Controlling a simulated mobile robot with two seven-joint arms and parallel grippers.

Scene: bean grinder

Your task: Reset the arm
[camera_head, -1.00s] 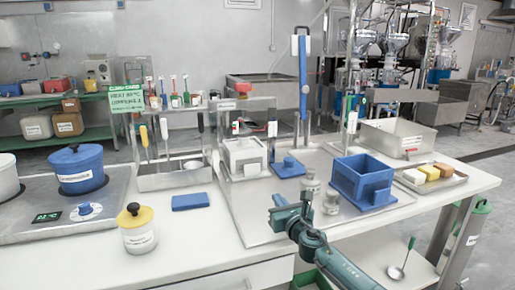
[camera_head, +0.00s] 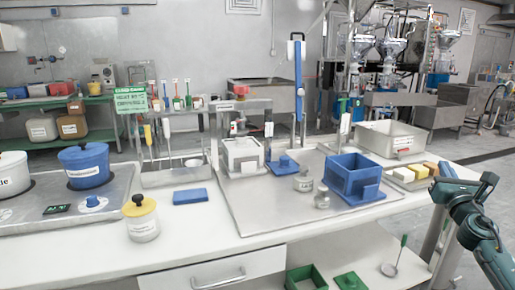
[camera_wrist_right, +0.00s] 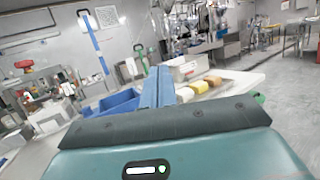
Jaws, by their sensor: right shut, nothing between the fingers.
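My right arm comes in from the lower right in the head view. Its gripper (camera_head: 466,184) is at the right end of the table, near the tray of blocks, with nothing held. In the right wrist view the gripper's fingers (camera_wrist_right: 157,88) are together, pointing away over the table, with the blue box to their left and the block tray to their right. My left arm and gripper do not show in the head view.
The white table (camera_head: 225,222) holds a blue box (camera_head: 355,176), a blue pot (camera_head: 84,165), a yellow-lidded jar (camera_head: 140,218), a blue pad (camera_head: 190,196) and a metal bin (camera_head: 393,140). A tray (camera_head: 402,184) carries blocks. The table front around the jar is otherwise clear.

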